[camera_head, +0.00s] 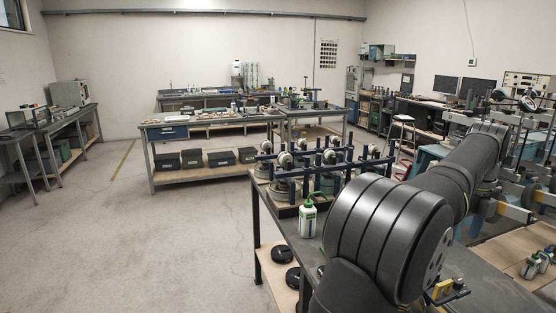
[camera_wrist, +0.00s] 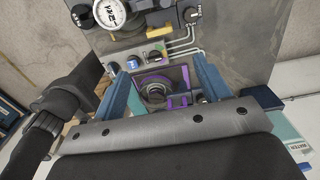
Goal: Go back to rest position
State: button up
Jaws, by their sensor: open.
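In the wrist view, my gripper (camera_wrist: 158,68) shows two blue fingers spread apart on either side of the picture's middle, with nothing held between them. Beyond the fingers is a grey panel (camera_wrist: 235,30) with a round white gauge (camera_wrist: 110,12), small knobs and bent pipes. A dark round fitting (camera_wrist: 155,92) with purple parts around it shows between the fingers; I cannot tell how far it is from them. In the head view my dark arm fills the right foreground and my gripper is not visible.
In the head view, a workbench (camera_head: 500,285) lies under my arm. A white bottle with a green top (camera_head: 308,218) stands by its left edge, near blue frames with gauges (camera_head: 310,170). Black discs (camera_head: 282,254) lie on its lower shelf. The floor (camera_head: 150,250) at left is clear.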

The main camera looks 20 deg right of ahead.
notch_tip(320, 180, up, 8)
jog(key=r, duration=0.1)
jog(key=shift+w+d+f+n+g+h, duration=0.15)
jog(key=shift+w+d+f+h, duration=0.25)
jog(key=shift+f, duration=0.4)
jog(key=shift+w+d+f+n+g+h, duration=0.1)
jog(key=shift+w+d+f+h, duration=0.3)
jog(key=shift+f, duration=0.45)
jog(key=shift+w+d+f+n+g+h, duration=0.15)
jog(key=shift+w+d+f+h, duration=0.1)
jog(key=shift+d+f+h, duration=0.4)
jog(key=shift+a+f, duration=0.15)
jog(key=o, duration=0.7)
